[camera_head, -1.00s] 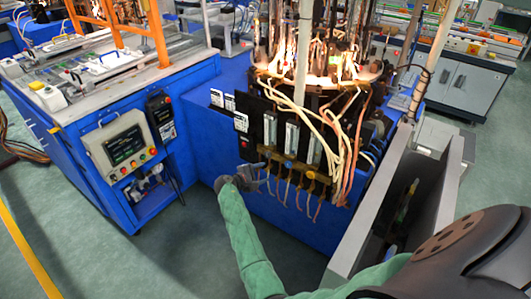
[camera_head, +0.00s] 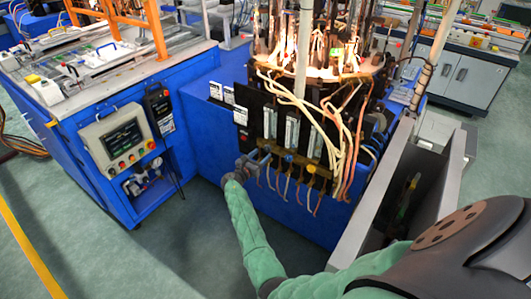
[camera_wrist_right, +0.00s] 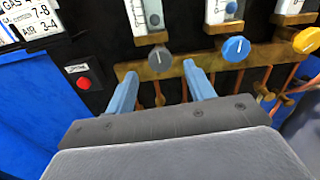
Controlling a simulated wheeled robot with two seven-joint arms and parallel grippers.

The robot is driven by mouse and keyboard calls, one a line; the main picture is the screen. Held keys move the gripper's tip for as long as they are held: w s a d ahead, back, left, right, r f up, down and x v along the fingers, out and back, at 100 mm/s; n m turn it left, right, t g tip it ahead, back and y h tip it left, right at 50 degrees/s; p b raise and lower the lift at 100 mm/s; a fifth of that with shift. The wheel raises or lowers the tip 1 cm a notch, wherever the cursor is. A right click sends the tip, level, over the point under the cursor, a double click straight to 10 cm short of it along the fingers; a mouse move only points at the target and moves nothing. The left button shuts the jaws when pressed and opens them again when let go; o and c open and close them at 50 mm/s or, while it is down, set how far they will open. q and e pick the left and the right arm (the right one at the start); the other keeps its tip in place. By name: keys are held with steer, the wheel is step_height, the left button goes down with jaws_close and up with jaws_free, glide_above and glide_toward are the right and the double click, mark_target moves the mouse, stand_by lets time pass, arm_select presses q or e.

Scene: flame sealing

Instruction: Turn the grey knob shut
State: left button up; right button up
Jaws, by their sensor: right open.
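The grey knob (camera_wrist_right: 159,59) sits on a brass manifold below a clear flow tube, leftmost of the knobs in the right wrist view. Its white mark is visible on the face. My right gripper (camera_wrist_right: 161,72) is open, with its two blue-grey fingers pointing at the knob from the near side, one fingertip to either side of it in the picture. Contact cannot be made out. In the head view my right gripper (camera_head: 258,161) is in front of the left end of the manifold. My left gripper is out of view.
A blue knob (camera_wrist_right: 236,48) and a yellow knob (camera_wrist_right: 306,40) are to the right. A red button (camera_wrist_right: 83,84) is to the left. Copper tubes hang below the manifold. Flames burn on the machine above (camera_head: 310,62). A control panel (camera_head: 123,139) stands at left.

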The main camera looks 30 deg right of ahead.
mark_target(267, 150)
steer(key=x, duration=0.3)
steer(key=shift+w+d+f+b, duration=0.1)
steer(key=shift+d+b, duration=0.1)
steer(key=shift+b, duration=0.15)
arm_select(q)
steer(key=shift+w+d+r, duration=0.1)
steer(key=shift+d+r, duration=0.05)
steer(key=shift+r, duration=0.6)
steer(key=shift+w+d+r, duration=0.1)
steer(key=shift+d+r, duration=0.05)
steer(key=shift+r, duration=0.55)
arm_select(e)
steer(key=shift+w+d, duration=0.15)
steer(key=shift+d, duration=0.25)
steer(key=c, duration=1)
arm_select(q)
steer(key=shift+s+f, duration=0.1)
arm_select(e)
steer(key=shift+o, duration=0.2)
